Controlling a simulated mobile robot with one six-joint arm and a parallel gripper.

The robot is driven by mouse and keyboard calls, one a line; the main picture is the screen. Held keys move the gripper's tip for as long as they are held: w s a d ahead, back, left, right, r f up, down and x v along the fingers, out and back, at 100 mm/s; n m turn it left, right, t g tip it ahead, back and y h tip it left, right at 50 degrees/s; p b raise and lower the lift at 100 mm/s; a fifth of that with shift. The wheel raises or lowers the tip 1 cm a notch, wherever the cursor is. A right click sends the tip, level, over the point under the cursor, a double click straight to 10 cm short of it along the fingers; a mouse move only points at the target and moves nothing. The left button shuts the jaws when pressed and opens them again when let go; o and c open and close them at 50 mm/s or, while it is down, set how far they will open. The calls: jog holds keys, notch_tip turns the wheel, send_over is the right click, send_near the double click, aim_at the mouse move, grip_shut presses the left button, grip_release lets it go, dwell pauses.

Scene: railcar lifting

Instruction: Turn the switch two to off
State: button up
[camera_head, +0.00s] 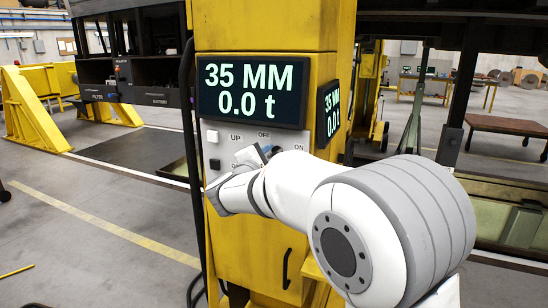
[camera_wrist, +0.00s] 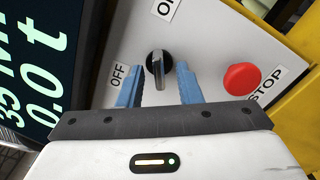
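Switch two is a black rotary knob with a grey bar (camera_wrist: 158,68) on the pale control panel (camera_wrist: 100,35). In the wrist view its bar runs up and down, in line with the ON label (camera_wrist: 166,7). The OFF label (camera_wrist: 118,76) is to its left. My gripper (camera_wrist: 160,72) is open, its blue fingers on either side of the knob, with gaps visible. I cannot tell how deep the fingers reach. In the head view my gripper (camera_head: 260,154) is at the panel and hides the knob; the OFF label (camera_head: 264,134) shows above it.
A red STOP button (camera_wrist: 241,79) is right of the fingers in the wrist view. A display (camera_head: 252,91) reading 35 MM and 0.0 t is above the panel on the yellow column (camera_head: 272,25). A white button (camera_head: 212,136) and a black button (camera_head: 214,164) are at the panel's left.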

jog(key=shift+c, duration=0.4)
grip_shut()
jog(key=shift+s+d+f+n+p, duration=0.15)
jog(key=shift+n+p, duration=0.4)
jog(key=shift+n, duration=1.45)
jog(key=shift+w+a+f+n+p, duration=0.1)
jog(key=shift+n+p, duration=0.4)
jog(key=shift+n, duration=1.5)
jog(key=shift+s+d+f+n+p, duration=0.15)
jog(key=shift+n+p, duration=0.4)
jog(key=shift+n, duration=1.45)
grip_release()
jog(key=shift+w+r, duration=0.1)
jog(key=shift+o, duration=0.4)
jog(key=shift+r, duration=0.15)
